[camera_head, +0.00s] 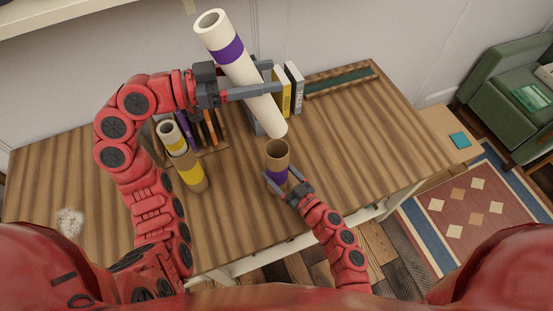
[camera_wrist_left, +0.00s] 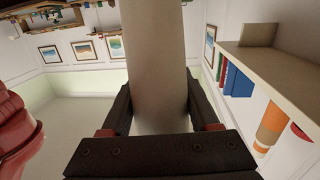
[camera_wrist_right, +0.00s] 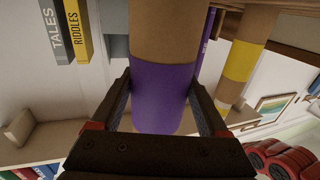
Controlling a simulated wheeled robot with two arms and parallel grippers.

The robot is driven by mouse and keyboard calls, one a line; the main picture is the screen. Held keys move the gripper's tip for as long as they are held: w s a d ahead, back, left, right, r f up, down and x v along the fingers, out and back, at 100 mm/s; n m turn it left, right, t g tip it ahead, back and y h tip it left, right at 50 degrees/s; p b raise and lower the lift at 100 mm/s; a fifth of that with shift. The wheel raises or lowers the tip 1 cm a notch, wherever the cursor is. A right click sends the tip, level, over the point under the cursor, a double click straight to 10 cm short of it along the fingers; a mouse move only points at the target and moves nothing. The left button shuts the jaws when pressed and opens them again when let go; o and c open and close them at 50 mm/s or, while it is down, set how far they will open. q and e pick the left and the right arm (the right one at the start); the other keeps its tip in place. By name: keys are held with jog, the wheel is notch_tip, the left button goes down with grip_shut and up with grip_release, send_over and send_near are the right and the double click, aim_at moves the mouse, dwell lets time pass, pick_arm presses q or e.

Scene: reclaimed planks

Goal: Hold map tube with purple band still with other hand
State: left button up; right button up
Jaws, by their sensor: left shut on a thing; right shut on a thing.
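The map tube with purple band (camera_head: 276,153) is a brown cardboard tube standing upright on the plank table, its open mouth facing up. My right gripper (camera_head: 284,185) is shut on it low down, at the purple band, which fills the right wrist view (camera_wrist_right: 162,95). My left gripper (camera_head: 248,90) is shut on a long white roll with a purple band (camera_head: 262,103) and holds it tilted, its upper end leaning left. The roll's lower end shows just above the tube's mouth, seemingly apart from it. The roll also shows in the left wrist view (camera_wrist_left: 158,60).
A brown tube with yellow band (camera_head: 191,176) stands to the left with a white yellow-banded roll (camera_head: 170,136) in it. Upright books (camera_head: 293,88) stand behind the tube. A long shallow tray (camera_head: 340,82) lies at the back right. The table's right part is clear.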

pick_arm(q)
jog(key=w+d+f+g+y, duration=0.1)
jog(key=d+f+y, duration=0.2)
jog(key=d, duration=0.2)
jog(key=shift+w+d+f+y, duration=0.2)
jog(key=shift+d+f+y, duration=0.05)
jog(key=shift+f+y, duration=0.1)
notch_tip(320, 180, down, 17)
jog(key=shift+r, duration=0.15)
dwell(1.7)
jog(key=o, duration=1.5)
jog(key=shift+c, duration=0.2)
